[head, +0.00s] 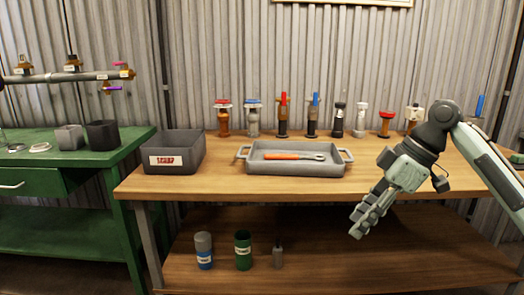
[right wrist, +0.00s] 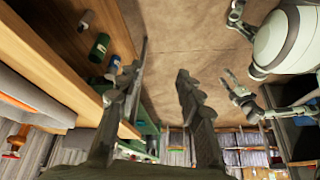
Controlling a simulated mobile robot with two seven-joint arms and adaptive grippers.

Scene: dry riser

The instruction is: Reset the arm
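My right arm comes in from the right in the head view. Its gripper (head: 361,222) hangs tilted down, in front of the table's edge and to the right of the tray. In the right wrist view its two fingers (right wrist: 164,57) stand apart with nothing between them, so it is open and empty. No left arm shows in the head view.
A wooden table (head: 215,185) holds a grey tray (head: 295,170) with an orange-handled wrench (head: 290,156), a dark scrap bin (head: 175,152) and several valves at the back. Its lower shelf (head: 330,265) carries several cylinders. A green bench (head: 60,192) stands left. The floor (right wrist: 190,35) beside it looks clear.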

